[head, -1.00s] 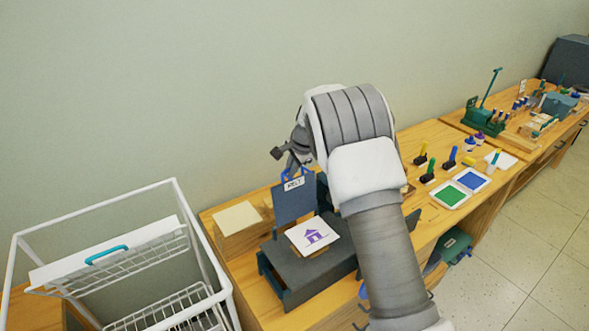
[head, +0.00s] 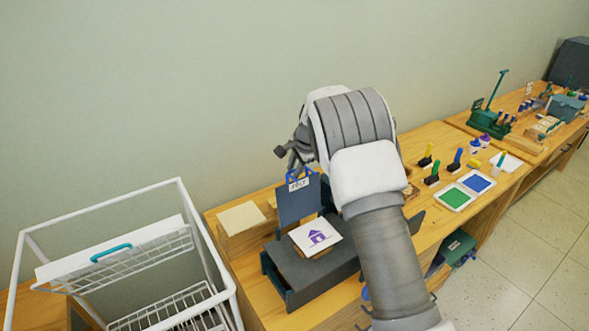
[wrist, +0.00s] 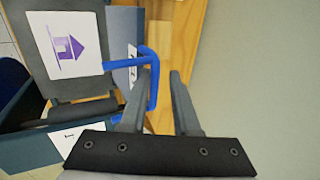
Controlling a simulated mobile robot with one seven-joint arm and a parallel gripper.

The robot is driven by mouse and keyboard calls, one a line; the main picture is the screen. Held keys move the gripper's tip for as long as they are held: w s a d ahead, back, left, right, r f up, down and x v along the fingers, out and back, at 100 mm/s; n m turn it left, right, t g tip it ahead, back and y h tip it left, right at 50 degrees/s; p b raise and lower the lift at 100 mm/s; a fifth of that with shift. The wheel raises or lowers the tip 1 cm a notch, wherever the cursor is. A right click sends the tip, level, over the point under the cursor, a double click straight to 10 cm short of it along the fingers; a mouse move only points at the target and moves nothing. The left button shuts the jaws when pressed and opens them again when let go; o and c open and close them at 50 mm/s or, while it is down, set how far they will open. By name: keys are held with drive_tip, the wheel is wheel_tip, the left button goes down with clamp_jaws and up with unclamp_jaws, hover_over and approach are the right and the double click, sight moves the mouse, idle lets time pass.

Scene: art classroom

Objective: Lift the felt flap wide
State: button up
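The felt flap (head: 292,207) is a dark blue-grey panel with a white FELT label and a blue handle (head: 291,176). It stands raised at the back of the dark press bed (head: 322,272). A white print with a purple house (head: 325,238) lies on the bed; it also shows in the wrist view (wrist: 85,45). In the wrist view my gripper (wrist: 163,74) has its fingers apart. The blue handle (wrist: 125,66) reaches the left finger, and its bar runs beside that finger's inner side. I cannot tell whether they touch. In the head view my arm hides most of the gripper.
A stack of cream paper (head: 240,218) is left of the press. A white wire rack (head: 150,240) stands at the far left. Green and blue ink pads (head: 454,198) and several rollers lie to the right. The wall is close behind.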

drive_tip(key=shift+s+d+f, duration=0.1)
drive_tip(key=shift+s+f, duration=0.15)
drive_tip(key=b+v, duration=0.2)
drive_tip(key=v, duration=1.5)
drive_tip(key=shift+w+r+b, duration=0.2)
drive_tip(key=shift+r+b, duration=0.2)
drive_tip(key=shift+r, duration=0.05)
drive_tip(key=s+d+r+n+b, duration=0.1)
drive_tip(key=s+d+r+n, duration=0.2)
drive_tip(key=s, duration=0.7)
drive_tip(key=s+d+r+n+b, duration=0.15)
drive_tip(key=s+d, duration=0.35)
drive_tip(key=s, duration=0.5)
drive_tip(key=s+d+f+n+h, duration=0.1)
drive_tip(key=s+f+n, duration=0.1)
drive_tip(key=s, duration=0.4)
drive_tip(key=s+d+f+n+t, duration=0.1)
drive_tip(key=s+f+n, duration=0.1)
drive_tip(key=s, duration=0.4)
drive_tip(key=s+d+f+n+h+b, duration=0.1)
drive_tip(key=s+f+n, duration=0.2)
drive_tip(key=s, duration=0.3)
drive_tip(key=shift+s+d+f+t+h, duration=0.15)
drive_tip(key=shift+d+f+t+h, duration=0.15)
drive_tip(key=shift+d, duration=0.1)
